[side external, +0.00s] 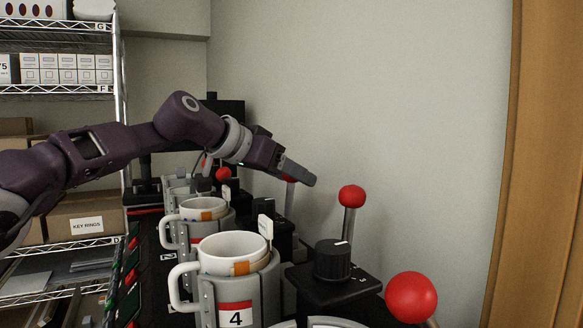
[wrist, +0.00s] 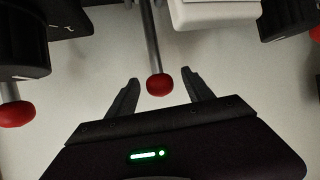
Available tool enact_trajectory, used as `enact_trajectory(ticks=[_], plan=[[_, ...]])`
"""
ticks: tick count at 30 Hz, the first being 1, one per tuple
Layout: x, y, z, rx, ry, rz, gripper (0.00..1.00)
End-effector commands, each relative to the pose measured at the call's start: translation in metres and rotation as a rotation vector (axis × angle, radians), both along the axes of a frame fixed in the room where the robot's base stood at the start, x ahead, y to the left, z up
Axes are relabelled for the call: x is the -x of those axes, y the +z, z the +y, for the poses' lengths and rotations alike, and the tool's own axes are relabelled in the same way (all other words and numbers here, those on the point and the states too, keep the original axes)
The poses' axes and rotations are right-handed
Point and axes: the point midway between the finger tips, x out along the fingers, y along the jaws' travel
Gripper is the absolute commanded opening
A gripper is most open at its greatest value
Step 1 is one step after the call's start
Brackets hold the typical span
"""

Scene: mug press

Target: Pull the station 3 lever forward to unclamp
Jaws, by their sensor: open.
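The lever my gripper reaches is a grey rod with a red ball knob (wrist: 160,85). In the wrist view the knob sits between my gripper's (wrist: 161,75) two open fingers, with a visible gap on each side. In the side view my gripper (side external: 300,176) is at this lever's top, and its finger hides most of the knob; the grey rod (side external: 290,200) shows below. No station 3 label is readable; the lever stands just beyond the one beside the station marked 4.
A white mug (side external: 232,252) sits in the clamp marked 4 (side external: 236,316), with another mug (side external: 203,208) behind it. Red-knobbed levers (side external: 352,196) and (side external: 411,298) stand nearer the camera, beside a black dial (side external: 332,260). Another red knob (wrist: 16,114) is at the wrist view's left.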

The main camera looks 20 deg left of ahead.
Motion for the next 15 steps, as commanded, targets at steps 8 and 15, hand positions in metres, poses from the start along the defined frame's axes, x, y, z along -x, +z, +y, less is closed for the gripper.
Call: enact_trajectory(ticks=[8, 15], plan=[[0.0001, 0.0000, 0.0002, 0.000, 0.000, 0.000, 0.15], [0.0063, 0.0019, 0.0084, 0.004, 0.003, 0.000, 0.15]])
